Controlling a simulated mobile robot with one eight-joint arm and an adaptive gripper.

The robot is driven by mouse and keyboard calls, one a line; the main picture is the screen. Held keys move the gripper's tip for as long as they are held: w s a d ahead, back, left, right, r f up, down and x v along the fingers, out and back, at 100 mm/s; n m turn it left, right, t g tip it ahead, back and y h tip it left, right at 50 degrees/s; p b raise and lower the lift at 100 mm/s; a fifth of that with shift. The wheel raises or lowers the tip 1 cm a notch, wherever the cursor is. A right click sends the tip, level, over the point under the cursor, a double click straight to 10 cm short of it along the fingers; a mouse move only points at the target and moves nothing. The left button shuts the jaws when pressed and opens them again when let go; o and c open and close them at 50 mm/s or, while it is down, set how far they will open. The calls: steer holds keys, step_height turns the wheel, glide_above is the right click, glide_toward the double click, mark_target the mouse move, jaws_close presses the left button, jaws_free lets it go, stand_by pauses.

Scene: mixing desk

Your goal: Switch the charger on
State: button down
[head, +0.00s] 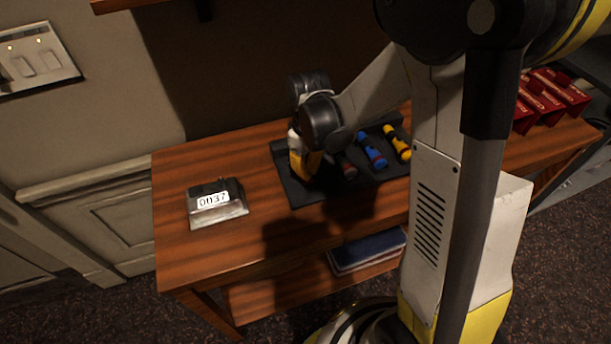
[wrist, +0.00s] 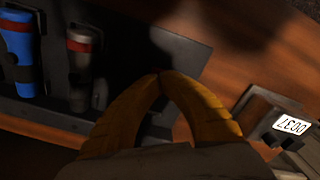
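A black tray (head: 307,199) lies on the wooden desk and holds several torches in a row; I cannot tell if it is the charger. It also fills the upper left of the wrist view (wrist: 185,45). A wall plate (head: 36,57) with two pale rockers and small lit lamps is at the far left, well away from my gripper. My gripper (head: 303,172) is low over the tray's left end, beside a dark torch (head: 347,166). In the wrist view its yellow fingers (wrist: 160,76) meet at the tips with nothing seen between them. No switch on the tray can be made out.
A grey box with a "0037" display (head: 216,203) stands on the desk's left part, with bare wood (head: 180,250) around it. Blue (head: 374,152) and yellow (head: 397,143) torches lie right of the dark one. Red boxes (head: 545,98) stand at the right. A blue book (head: 366,249) lies below.

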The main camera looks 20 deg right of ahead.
steer(key=shift+f+b, duration=1.05)
steer(key=shift+f, duration=0.25)
stand_by(0.4)
steer(key=shift+r, duration=0.15)
steer(key=shift+r+p, duration=2.55)
steer(key=shift+r, duration=0.85)
steer(key=shift+r, duration=0.2)
steer(key=s+r+m+t, duration=0.6)
steer(key=s+r, duration=0.6)
steer(key=r, duration=0.3)
steer(key=shift+s+r+t, duration=0.15)
steer(key=shift+s+t, duration=0.2)
steer(key=shift+t, duration=0.15)
